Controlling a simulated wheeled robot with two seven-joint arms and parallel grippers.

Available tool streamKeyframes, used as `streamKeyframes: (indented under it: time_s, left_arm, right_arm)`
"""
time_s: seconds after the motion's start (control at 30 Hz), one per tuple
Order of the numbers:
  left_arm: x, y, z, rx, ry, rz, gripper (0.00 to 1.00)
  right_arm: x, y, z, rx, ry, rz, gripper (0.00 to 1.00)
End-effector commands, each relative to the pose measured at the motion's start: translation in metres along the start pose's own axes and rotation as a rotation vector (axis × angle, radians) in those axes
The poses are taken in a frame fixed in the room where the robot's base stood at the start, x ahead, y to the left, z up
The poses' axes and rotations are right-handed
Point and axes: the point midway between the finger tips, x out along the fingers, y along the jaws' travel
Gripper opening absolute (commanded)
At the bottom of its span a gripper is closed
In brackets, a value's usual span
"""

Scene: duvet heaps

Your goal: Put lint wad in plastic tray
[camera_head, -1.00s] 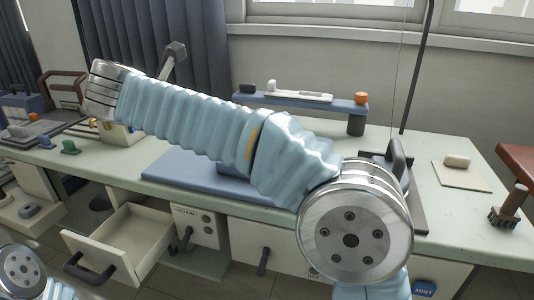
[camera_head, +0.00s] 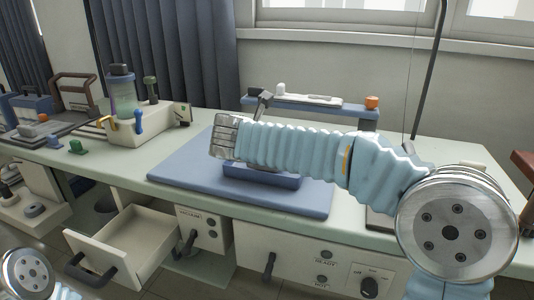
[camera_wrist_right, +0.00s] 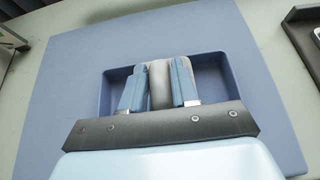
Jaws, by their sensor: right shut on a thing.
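The lint wad (camera_wrist_right: 160,88), a pale grey piece, is between the two blue fingers of my right gripper (camera_wrist_right: 159,66), which is shut on it. Behind them in the wrist view is the blue plastic tray (camera_wrist_right: 211,84), a shallow rectangular recess with its rim around the fingers. I cannot tell how high the wad is above the tray floor. In the head view the tray (camera_head: 262,180) sits on a blue mat; my right forearm crosses over it and hides its back part, the fingers and the wad. My left gripper is out of view.
The blue mat (camera_head: 185,178) lies on the pale green bench. A raised blue shelf (camera_head: 320,107) with an orange knob (camera_head: 372,102) stands behind. A cream box (camera_head: 150,128) with bottles is at left. An open drawer (camera_head: 125,240) juts out below.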

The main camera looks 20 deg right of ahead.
Motion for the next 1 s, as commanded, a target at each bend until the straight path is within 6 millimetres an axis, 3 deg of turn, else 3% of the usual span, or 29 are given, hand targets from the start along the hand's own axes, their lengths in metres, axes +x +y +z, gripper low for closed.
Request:
streamKeyframes:
  time_s: [0.1, 0.47, 0.5, 0.63, 1.0]
  left_arm:
    - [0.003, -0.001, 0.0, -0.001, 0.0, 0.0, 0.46]
    - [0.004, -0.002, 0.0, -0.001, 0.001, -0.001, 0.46]
    - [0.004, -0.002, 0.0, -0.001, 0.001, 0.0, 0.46]
    - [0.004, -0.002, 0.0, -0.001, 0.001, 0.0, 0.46]
    - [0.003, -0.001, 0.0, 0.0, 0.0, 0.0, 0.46]
  right_arm:
    - [0.009, 0.001, -0.017, -0.004, 0.002, 0.0, 0.0]
    - [0.011, 0.001, -0.021, -0.001, 0.0, 0.001, 0.0]
    - [0.01, 0.001, -0.02, -0.001, 0.0, 0.001, 0.35]
    - [0.01, 0.001, -0.02, -0.001, 0.0, 0.001, 0.54]
    - [0.004, 0.001, -0.018, -0.001, 0.0, 0.002, 0.54]
